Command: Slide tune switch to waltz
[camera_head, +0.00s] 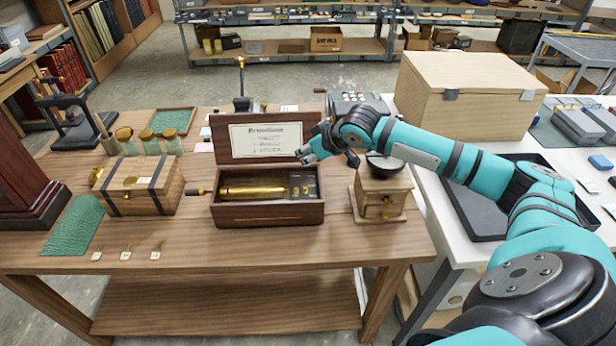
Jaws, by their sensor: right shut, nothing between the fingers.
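An open wooden music box (268,213) stands on the wooden table. Its raised lid (222,140) carries a printed tune card (266,139). A brass cylinder (254,192) lies inside it, with a dark panel (303,186) at the right end. A tune switch is too small to make out, and so is its setting. My right gripper (303,156) is shut and empty, above the box's right end, in front of the lid's right side. It appears apart from the panel. My left gripper is not in view.
A coffee grinder (381,196) stands right of the box, below my right forearm. A small strapped chest (140,187) is to the left, with several jars (150,143) behind it. A crank handle (198,192) sticks out at the box's left. The table's front strip is mostly clear.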

